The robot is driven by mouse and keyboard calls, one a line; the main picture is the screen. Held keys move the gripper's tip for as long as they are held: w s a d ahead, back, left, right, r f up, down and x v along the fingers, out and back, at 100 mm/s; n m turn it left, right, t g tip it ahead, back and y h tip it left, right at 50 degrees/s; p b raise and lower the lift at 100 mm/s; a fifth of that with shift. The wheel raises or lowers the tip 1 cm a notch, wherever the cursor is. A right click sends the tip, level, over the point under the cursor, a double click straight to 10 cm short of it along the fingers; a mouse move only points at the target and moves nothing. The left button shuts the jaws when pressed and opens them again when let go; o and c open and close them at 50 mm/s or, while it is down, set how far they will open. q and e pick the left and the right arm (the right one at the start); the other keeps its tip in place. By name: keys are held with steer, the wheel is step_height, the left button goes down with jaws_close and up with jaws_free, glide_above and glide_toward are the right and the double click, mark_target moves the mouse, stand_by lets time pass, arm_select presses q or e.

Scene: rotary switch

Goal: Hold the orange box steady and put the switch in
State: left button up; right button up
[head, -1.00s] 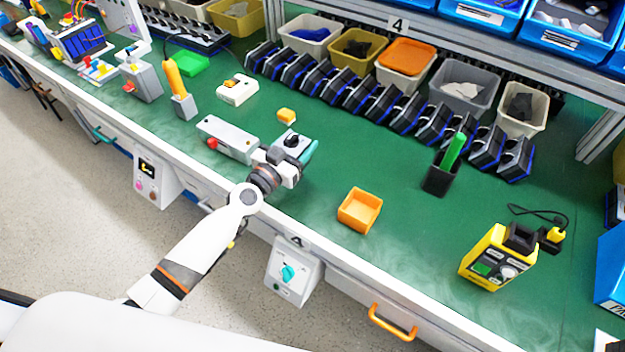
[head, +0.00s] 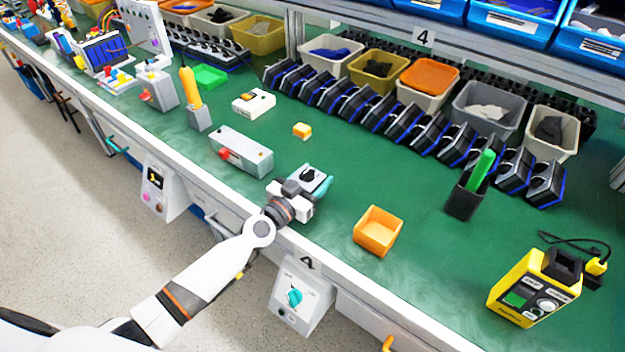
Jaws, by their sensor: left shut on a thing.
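The open orange box (head: 377,232) sits on the green bench top near its front edge. My left gripper (head: 312,183) is left of the box and apart from it, over the front of the bench. It is shut on what looks like the rotary switch (head: 309,174), a small piece with a black knob on top. The fingers hide part of this piece. The inside of the orange box looks empty. My right gripper is not in view.
A grey box with a red button (head: 243,150) lies left of my gripper. A yellow device (head: 535,290) and a black holder with a green object (head: 467,195) stand to the right. Black units and bins line the back. The bench around the orange box is clear.

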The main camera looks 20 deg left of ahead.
arm_select(q)
steer(key=shift+f, duration=0.2)
steer(key=o, duration=1.1)
steer(key=v, duration=1.2)
steer(key=shift+r, duration=0.3)
